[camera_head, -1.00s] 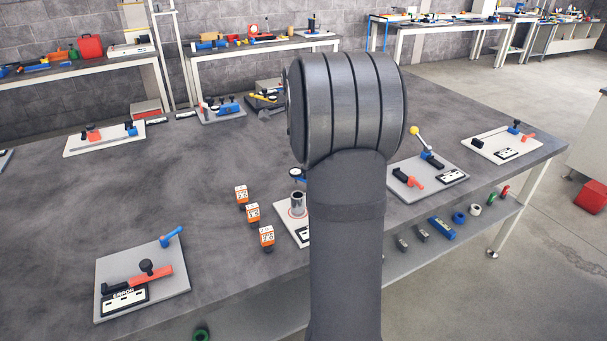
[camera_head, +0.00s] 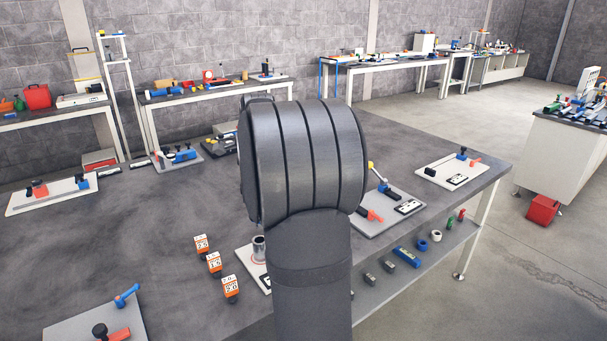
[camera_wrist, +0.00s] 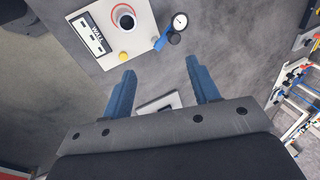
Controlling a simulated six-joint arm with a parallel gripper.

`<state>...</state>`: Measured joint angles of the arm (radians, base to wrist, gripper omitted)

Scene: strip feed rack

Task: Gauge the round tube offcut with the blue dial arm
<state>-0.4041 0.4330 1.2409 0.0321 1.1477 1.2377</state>
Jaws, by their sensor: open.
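The round tube offcut (camera_head: 258,248) stands upright in a red ring on a light plate (camera_head: 246,262), partly hidden behind my arm in the head view. In the wrist view the tube (camera_wrist: 124,17) is seen from above, on the plate (camera_wrist: 140,42) with a label reading WALL. The blue dial arm (camera_wrist: 161,41) is at that plate's right edge, beside a round white dial (camera_wrist: 180,21) and a black knob (camera_wrist: 174,38). My gripper (camera_wrist: 160,68) is open and empty, its blue fingers apart, below the plate in the picture. The head view hides my fingers.
Three orange-and-white blocks (camera_head: 215,262) stand left of the tube's plate. Other fixture plates lie around, one at front left (camera_head: 75,325) and one to the right (camera_head: 388,212). A lower shelf holds small parts, including a blue block (camera_head: 407,257). Bare tabletop lies at left.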

